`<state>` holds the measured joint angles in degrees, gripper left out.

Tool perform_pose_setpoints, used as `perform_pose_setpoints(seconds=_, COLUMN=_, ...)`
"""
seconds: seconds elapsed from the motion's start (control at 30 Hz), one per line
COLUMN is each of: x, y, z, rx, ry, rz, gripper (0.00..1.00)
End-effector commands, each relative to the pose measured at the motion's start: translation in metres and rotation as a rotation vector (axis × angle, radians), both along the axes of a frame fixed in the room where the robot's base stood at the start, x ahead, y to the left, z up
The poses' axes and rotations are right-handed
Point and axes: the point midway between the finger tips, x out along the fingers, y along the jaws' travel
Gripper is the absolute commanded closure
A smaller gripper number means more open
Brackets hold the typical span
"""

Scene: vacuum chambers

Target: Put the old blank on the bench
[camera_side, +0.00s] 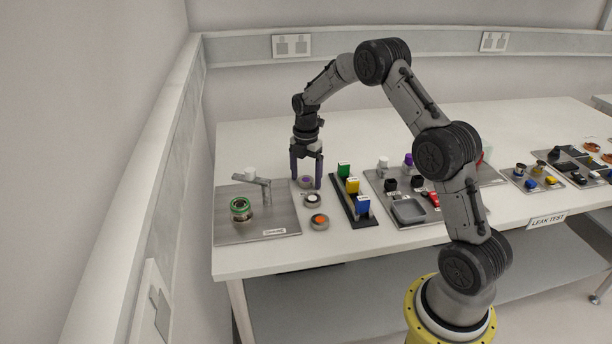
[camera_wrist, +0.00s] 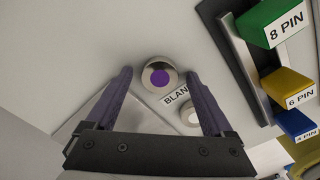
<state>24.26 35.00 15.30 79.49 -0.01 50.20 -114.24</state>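Three round metal discs lie in a row on the bench (camera_side: 345,140): one with a purple centre (camera_side: 306,181), one with a white centre (camera_side: 312,200) and one with an orange centre (camera_side: 319,220). I cannot tell which one is the old blank. My gripper (camera_side: 306,187) points down, open, around or just above the purple-centred disc. In the wrist view the purple-centred disc (camera_wrist: 160,76) shows between the spread fingertips (camera_wrist: 159,73), with gaps at both sides. The white-centred disc (camera_wrist: 193,115) is partly seen beside a "BLAN…" label (camera_wrist: 176,96).
A metal plate (camera_side: 265,225) at left carries a green-ringed fitting (camera_side: 240,209) and a grey pipe-like part (camera_side: 258,181). Right of the discs stands a black rack with green (camera_side: 343,169), yellow (camera_side: 352,185) and blue (camera_side: 363,205) blocks. The bench behind my gripper is clear.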

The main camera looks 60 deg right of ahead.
Motion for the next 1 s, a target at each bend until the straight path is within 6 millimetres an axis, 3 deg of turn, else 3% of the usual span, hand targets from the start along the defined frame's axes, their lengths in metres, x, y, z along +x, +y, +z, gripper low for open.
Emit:
perform_pose_setpoints(seconds=0.37, x=0.0, y=0.0, z=0.011, rx=-0.001, ry=-0.002, rz=0.0, gripper=0.14)
perform_pose_setpoints(seconds=0.8, x=0.001, y=0.0, z=0.095, rx=-0.002, ry=-0.004, rz=0.0, gripper=0.14)
perform_pose_setpoints(seconds=1.0, x=0.0, y=0.0, z=0.118, rx=0.0, ry=-0.001, rz=0.0, gripper=0.14)
